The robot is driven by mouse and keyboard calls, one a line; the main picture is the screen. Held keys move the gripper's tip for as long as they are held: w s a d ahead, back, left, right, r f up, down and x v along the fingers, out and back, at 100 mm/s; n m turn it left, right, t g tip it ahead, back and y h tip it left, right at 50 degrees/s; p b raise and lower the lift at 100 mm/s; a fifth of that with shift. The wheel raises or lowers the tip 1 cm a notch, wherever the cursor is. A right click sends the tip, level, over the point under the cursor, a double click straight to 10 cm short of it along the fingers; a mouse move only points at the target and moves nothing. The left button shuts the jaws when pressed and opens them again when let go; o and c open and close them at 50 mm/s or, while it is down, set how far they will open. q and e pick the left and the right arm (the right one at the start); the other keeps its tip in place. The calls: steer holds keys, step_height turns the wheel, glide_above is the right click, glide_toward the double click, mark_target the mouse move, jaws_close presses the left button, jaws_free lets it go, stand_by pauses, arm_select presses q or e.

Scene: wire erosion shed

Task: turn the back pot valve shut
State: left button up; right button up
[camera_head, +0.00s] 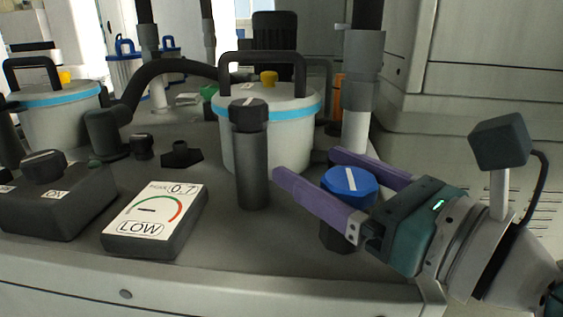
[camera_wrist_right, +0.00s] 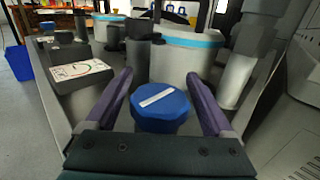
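A blue valve knob (camera_head: 348,181) with a white bar on top stands at the right end of the bench; it also shows in the right wrist view (camera_wrist_right: 160,106). My right gripper (camera_head: 306,165) is open, with one purple finger on each side of the blue knob. In the wrist view a gap shows between each finger and the knob. A black-capped valve post (camera_head: 250,150), also with a white bar on top, stands left of the fingertips. Behind it is a grey pot (camera_head: 268,140) with a blue band and yellow lid knob. My left gripper is not in view.
A gauge box (camera_head: 155,222) reading 0.7 and LOW lies at the bench front. A switch box (camera_head: 50,200) marked ON is left of it. A second pot (camera_head: 60,115) stands far left. A thick grey pipe (camera_head: 357,110) rises behind the blue knob.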

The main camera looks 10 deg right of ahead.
mark_target(372, 196)
steer(key=shift+o, duration=0.3)
steer(key=shift+s, duration=0.1)
steer(key=shift+s+d, duration=0.2)
steer(key=shift+s, duration=0.1)
steer(key=v, duration=0.7)
steer(key=shift+s+d+f+p, duration=0.15)
steer(key=shift+s+p, duration=0.15)
steer(key=shift+s, duration=0.05)
steer(key=shift+s+d, duration=0.3)
steer(key=shift+s, duration=0.25)
